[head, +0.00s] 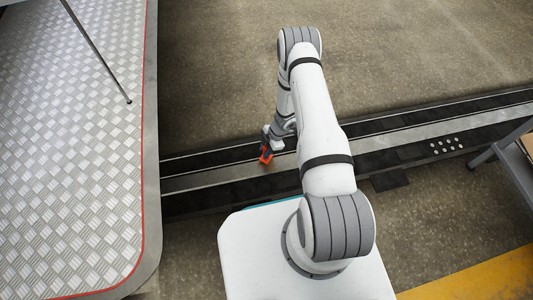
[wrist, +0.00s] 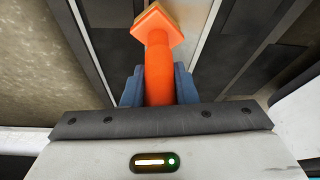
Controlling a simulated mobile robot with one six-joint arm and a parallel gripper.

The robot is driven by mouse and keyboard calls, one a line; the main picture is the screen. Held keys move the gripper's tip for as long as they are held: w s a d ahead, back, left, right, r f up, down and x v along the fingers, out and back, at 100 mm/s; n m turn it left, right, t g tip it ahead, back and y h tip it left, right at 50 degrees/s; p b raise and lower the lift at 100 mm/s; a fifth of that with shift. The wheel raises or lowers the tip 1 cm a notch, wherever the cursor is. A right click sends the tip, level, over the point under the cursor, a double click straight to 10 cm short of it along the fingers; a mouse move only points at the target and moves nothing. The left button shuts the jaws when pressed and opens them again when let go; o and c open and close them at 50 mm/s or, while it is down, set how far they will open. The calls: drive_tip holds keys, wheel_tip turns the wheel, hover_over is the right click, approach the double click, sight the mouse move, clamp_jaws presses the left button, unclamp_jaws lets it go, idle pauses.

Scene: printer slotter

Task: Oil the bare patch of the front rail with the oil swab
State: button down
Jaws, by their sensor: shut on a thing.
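My gripper (head: 272,142) is shut on the orange oil swab (head: 266,155), which is small in the head view. In the wrist view the blue fingers of my gripper (wrist: 159,88) clasp the swab's round orange handle (wrist: 158,65), and its square orange head (wrist: 156,20) points away from me. The front rail (head: 215,176) is a pale grey strip between dark bands, running from lower left to upper right. The swab is over this rail; I cannot tell whether its head touches it. I cannot make out the bare patch.
A silver tread-plate platform (head: 75,150) with a red edge stands at the left, with a thin dark rod (head: 95,50) above it. Several pale round dots (head: 446,145) lie on the dark band at right. A grey frame (head: 500,148) is at the right edge. Speckled floor (head: 420,50) beyond is clear.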

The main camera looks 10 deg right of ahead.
drive_tip(key=shift+w, duration=0.4)
drive_tip(key=shift+a, duration=0.15)
drive_tip(key=shift+a+f, duration=0.1)
drive_tip(key=shift+a, duration=0.75)
drive_tip(key=shift+s, duration=1.15)
drive_tip(key=shift+s+p, duration=0.3)
drive_tip(key=shift+s, duration=2.4)
drive_tip(key=shift+a, duration=0.1)
drive_tip(key=shift+w+a, duration=0.15)
drive_tip(key=shift+a, duration=0.75)
drive_tip(key=shift+w+b, duration=0.3)
drive_tip(key=shift+w, duration=3.45)
